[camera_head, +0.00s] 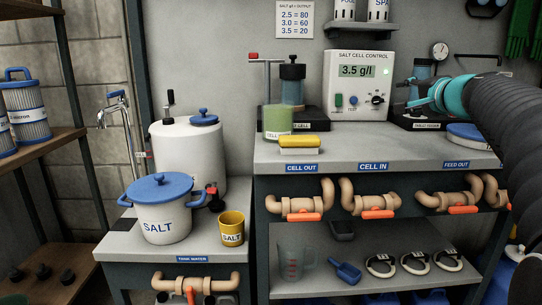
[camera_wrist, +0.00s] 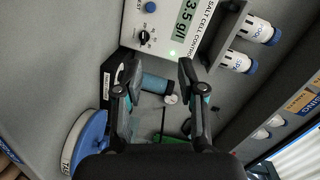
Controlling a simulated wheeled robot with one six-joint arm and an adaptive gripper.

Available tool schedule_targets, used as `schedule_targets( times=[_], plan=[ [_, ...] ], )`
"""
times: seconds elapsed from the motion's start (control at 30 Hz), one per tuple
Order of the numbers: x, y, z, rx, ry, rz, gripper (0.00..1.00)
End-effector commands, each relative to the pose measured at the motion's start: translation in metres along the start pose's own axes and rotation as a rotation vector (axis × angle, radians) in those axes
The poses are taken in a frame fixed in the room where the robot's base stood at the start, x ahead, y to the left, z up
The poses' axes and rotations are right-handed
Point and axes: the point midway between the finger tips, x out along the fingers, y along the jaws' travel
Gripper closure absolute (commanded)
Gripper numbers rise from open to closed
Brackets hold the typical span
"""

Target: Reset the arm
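My arm comes in from the right in the head view, black and ribbed with a teal wrist. My gripper (camera_head: 408,84) is up in front of the back wall, just right of the salt cell control box (camera_head: 358,85). In the wrist view my gripper (camera_wrist: 162,66) has its two dark fingers spread apart, with nothing held between them. A blue-grey cylinder (camera_wrist: 155,84) shows beyond the fingers, on a black base. In the head view this cylinder (camera_head: 424,69) is partly hidden behind my gripper. The control box (camera_wrist: 152,22) also shows at the wrist view's top, reading 3.5 g/l.
A green cup (camera_head: 278,121) and a yellow-topped block (camera_head: 299,142) stand on the grey counter (camera_head: 350,153). A blue-lidded salt pot (camera_head: 160,210) and a yellow salt cup (camera_head: 231,228) stand lower left. Pipes with orange-handled valves line the counter's front. White bottles (camera_wrist: 258,30) sit on a wall shelf.

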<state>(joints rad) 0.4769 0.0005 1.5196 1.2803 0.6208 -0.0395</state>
Motion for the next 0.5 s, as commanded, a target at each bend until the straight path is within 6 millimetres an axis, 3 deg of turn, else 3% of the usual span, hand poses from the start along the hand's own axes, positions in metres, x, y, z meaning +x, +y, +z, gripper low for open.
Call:
schedule_targets(
  times=[0.27, 0.37, 0.5],
  plan=[
    [-0.031, 0.03, 0.087, -0.163, -0.143, 0.124, 0.6],
    [-0.054, 0.053, 0.132, -0.261, -0.224, 0.194, 0.6],
    [-0.1, 0.099, 0.197, -0.428, -0.356, 0.307, 0.6]
  ],
)
